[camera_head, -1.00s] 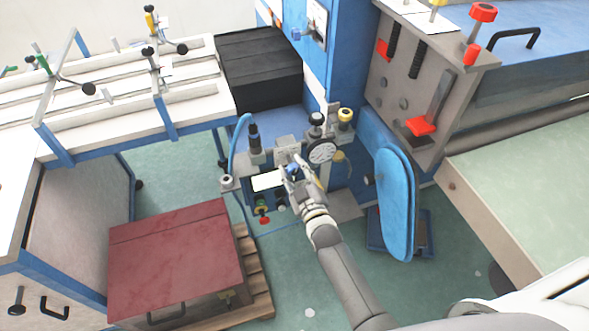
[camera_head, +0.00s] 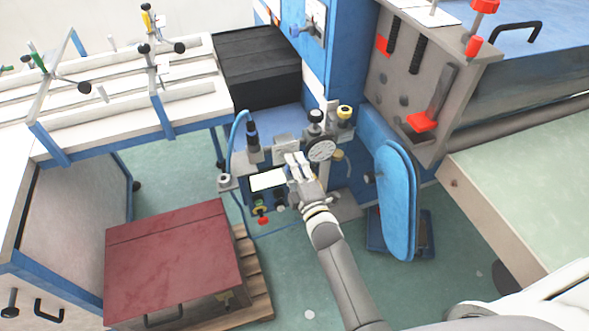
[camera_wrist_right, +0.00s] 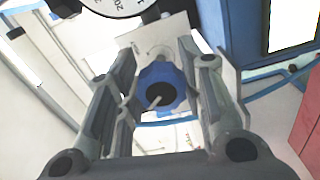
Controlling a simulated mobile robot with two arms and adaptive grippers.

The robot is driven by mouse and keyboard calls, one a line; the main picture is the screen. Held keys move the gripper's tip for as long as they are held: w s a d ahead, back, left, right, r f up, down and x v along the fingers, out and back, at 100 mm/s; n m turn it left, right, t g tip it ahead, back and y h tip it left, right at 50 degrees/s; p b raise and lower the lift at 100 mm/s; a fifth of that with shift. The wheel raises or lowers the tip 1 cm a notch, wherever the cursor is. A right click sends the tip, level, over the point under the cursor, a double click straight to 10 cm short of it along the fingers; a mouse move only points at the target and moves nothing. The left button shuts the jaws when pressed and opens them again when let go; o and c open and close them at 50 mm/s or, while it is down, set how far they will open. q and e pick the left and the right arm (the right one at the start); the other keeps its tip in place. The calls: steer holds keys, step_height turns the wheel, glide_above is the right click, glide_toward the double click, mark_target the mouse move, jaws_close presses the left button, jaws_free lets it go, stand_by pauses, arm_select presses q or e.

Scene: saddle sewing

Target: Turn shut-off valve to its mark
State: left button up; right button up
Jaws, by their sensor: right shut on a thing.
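The shut-off valve's blue knob (camera_wrist_right: 161,90) is in the middle of the right wrist view. It has a black centre with a pale pointer line slanting up to the right. A white plate (camera_wrist_right: 178,45) with a faint curved marking is behind it. My right gripper (camera_wrist_right: 160,95) is shut on the knob, with one finger on each side of it. In the head view, my right gripper (camera_head: 296,168) is at the front of the small machine panel and hides the knob. Whether the pointer meets the mark cannot be told. My left gripper is not in view.
A round gauge (camera_head: 320,151) is just right of the gripper, and a lit display (camera_head: 268,180) is to its left. A red emergency-style button (camera_head: 263,221) is below. A blue padded board (camera_head: 395,200) stands to the right. A dark red box (camera_head: 172,262) sits at lower left.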

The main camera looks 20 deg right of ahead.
steer(key=shift+n, duration=0.7)
steer(key=o, duration=1)
steer(key=shift+o, duration=0.2)
steer(key=shift+s, duration=0.1)
steer(key=s, duration=0.7)
steer(key=shift+s, duration=0.15)
steer(key=shift+d+f, duration=0.1)
